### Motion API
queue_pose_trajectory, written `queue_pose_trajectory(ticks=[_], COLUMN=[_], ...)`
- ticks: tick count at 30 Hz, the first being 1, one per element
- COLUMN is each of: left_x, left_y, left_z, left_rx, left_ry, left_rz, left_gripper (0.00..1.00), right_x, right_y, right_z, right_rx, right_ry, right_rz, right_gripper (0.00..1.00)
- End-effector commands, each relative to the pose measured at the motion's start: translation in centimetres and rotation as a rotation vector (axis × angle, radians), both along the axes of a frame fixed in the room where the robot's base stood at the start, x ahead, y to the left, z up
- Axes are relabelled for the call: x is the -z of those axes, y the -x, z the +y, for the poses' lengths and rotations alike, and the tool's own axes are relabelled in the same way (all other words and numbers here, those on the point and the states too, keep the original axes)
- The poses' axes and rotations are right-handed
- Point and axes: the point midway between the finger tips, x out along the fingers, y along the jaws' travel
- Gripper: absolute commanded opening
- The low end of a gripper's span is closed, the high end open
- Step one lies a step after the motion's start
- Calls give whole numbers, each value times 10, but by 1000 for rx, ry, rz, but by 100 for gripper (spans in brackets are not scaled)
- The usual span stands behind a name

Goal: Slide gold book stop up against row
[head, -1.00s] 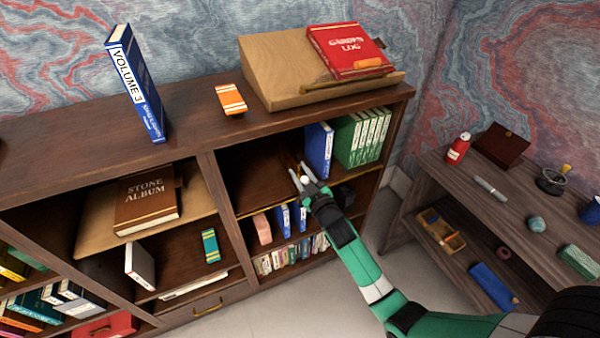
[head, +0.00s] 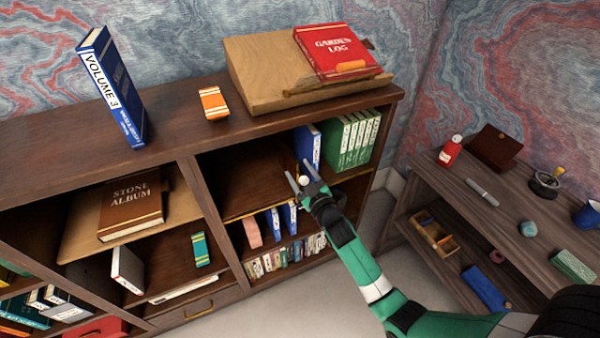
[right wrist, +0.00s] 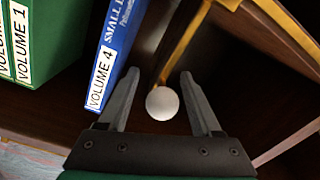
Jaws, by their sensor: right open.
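The gold book stop (right wrist: 186,45) shows in the right wrist view as an upright gold strip with a bar running right at its top. A white ball (right wrist: 163,103) sits at its near lower end. My right gripper (right wrist: 160,76) is open, with one finger on each side of the ball. In the head view this gripper (head: 299,170) is at the shelf opening. The row's blue Volume 4 book (right wrist: 118,45) stands left of the stop, with a gap between them. In the head view the blue book (head: 307,147) stands beside green volumes (head: 352,140). My left gripper is not in view.
The shelf bay left of my right gripper is empty (head: 240,180). The shelf below holds a pink book (head: 252,232) and blue books. A bookcase top carries a sloped stand (head: 255,75) and leaning Volume 3 (head: 113,88). A side shelf (head: 480,225) stands right.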

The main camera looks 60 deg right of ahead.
Motion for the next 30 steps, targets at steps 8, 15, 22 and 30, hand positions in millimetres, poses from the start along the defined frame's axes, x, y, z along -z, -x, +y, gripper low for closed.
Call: queue_pose_trajectory(ticks=[8, 15, 22, 30], left_x=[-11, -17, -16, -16], left_y=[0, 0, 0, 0], left_z=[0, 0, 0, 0], left_rx=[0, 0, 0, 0], left_ry=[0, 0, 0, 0], left_rz=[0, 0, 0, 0], left_gripper=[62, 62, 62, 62], right_x=[-2, 0, 0, 0], right_y=[24, 69, 91, 92], right_z=[19, 54, 70, 71], right_rx=[-1, -1, 0, 0], right_ry=[-1, -1, 0, -1], right_rz=[3, 3, 0, -1], right_gripper=[66, 66, 66, 66])
